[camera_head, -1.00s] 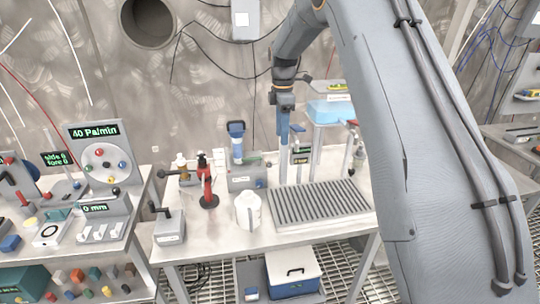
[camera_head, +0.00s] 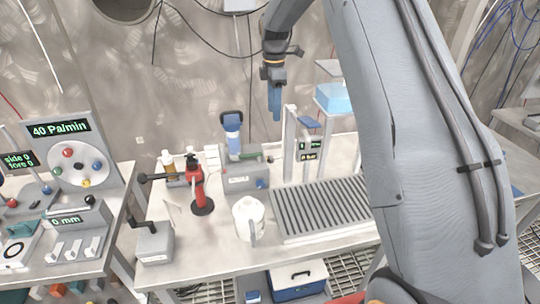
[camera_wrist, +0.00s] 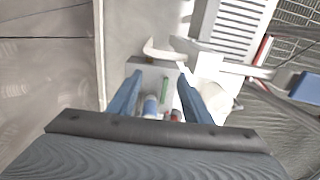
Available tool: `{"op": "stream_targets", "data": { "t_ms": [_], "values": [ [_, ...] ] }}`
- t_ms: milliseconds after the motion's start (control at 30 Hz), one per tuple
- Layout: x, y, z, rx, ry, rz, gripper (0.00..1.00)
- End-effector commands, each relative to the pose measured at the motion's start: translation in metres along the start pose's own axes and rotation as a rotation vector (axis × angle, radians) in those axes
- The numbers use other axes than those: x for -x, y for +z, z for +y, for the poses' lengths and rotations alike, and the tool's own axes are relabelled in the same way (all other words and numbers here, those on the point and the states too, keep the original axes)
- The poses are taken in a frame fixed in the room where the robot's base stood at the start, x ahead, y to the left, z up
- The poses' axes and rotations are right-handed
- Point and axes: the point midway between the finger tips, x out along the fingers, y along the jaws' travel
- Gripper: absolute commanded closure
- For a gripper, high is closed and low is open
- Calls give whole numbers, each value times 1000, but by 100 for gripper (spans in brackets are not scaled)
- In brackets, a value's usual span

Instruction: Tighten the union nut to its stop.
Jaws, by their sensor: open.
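My gripper (camera_head: 275,112) hangs above the bench, up and to the right of a grey block (camera_head: 246,180) in the head view. I cannot make out which part is the union nut.
A red stand-like tool (camera_head: 199,188), a bottle (camera_head: 170,162) and a white jug (camera_head: 248,218) stand left and in front of the block. A ribbed grey tray (camera_head: 320,209) and an upright frame with a display (camera_head: 309,147) are to the right.

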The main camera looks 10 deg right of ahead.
Motion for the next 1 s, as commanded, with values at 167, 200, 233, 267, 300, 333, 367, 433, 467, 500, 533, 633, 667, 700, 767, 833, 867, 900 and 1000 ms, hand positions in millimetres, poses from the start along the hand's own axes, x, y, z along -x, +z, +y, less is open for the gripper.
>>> {"op": "stream_targets", "data": {
  "t_ms": [167, 200, 233, 267, 300, 333, 367, 433, 467, 500, 533, 633, 667, 700, 767, 833, 867, 900, 1000],
  "values": [
    [-20, 1, 6, -1, -1, 0, 55],
    [-24, 0, 7, -1, -1, 0, 55],
    [-28, 0, 8, 0, -1, 0, 55],
    [-31, 0, 9, 0, -1, 0, 55],
    [-35, 0, 10, 0, -1, 0, 55],
    [-39, 0, 12, 0, -1, 0, 55],
    [-42, 0, 12, 0, -1, 0, 55],
    [-51, 0, 15, 1, -1, 0, 55],
    [-55, -1, 16, 1, -1, 0, 55],
    [-58, -1, 17, 1, -1, 0, 55],
    [-61, -1, 18, 1, -1, 0, 55],
    [-67, -1, 20, 2, -1, 0, 55],
    [-68, -1, 20, 2, -1, 0, 55],
    [-70, -2, 20, 2, -1, 0, 55],
    [-73, -2, 20, 2, -1, 0, 55],
    [-79, -2, 20, 3, -3, 0, 55],
    [-83, -2, 19, 3, -4, 0, 55],
    [-89, -2, 19, 3, -4, 0, 55],
    [-107, -2, 19, 3, -5, 0, 55]
  ]
}}
